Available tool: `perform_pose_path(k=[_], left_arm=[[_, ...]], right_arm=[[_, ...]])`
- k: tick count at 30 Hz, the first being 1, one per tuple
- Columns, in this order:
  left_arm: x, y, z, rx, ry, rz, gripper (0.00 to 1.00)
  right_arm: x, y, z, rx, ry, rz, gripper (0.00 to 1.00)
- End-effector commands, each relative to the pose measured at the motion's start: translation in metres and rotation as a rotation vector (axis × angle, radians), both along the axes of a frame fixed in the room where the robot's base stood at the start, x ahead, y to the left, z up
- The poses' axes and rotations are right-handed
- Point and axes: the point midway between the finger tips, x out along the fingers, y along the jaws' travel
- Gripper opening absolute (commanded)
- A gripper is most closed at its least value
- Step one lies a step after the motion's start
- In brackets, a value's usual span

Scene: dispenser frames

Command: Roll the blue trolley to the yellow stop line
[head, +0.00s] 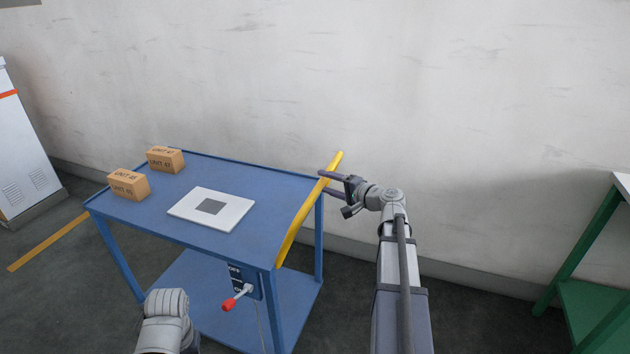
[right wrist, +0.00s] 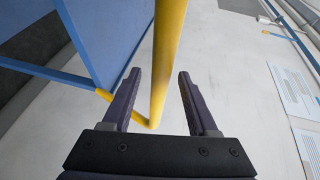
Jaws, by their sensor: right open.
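The blue trolley (head: 180,218) stands in the left half of the head view. Its yellow handle (head: 303,215) runs along its right end. The yellow stop line (head: 48,242) lies on the floor to the left, partly hidden behind the trolley. My right gripper (head: 325,182) is open at the far part of the handle. In the right wrist view the yellow handle (right wrist: 166,60) passes between the two open fingers (right wrist: 160,74), with a gap visible on the right side. My left arm shows at the bottom, but its gripper is out of view.
Two cardboard boxes (head: 129,184) (head: 165,159) and a white plate (head: 212,209) lie on the trolley top. A red-knobbed lever (head: 236,299) sticks out below it. A white cabinet (head: 20,150) stands left, a green table (head: 590,260) right. The wall is behind.

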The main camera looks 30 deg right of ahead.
Motion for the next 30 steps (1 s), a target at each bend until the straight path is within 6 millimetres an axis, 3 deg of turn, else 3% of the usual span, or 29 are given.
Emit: perform_pose_path(k=[3,9,21,30], left_arm=[[0.000,0.000,-0.005,0.000,0.000,0.000,0.50],[0.000,0.000,-0.008,0.000,0.000,0.000,0.50],[0.000,0.000,-0.009,0.000,0.000,0.000,0.50],[0.000,0.000,-0.009,0.000,0.000,0.000,0.50]], right_arm=[[0.020,0.005,-0.005,-0.001,0.000,0.002,0.59],[0.040,0.012,-0.008,0.000,0.000,0.001,0.59],[0.045,0.014,-0.009,0.000,0.000,0.000,0.59],[0.045,0.014,-0.009,0.000,0.000,0.000,0.27]])
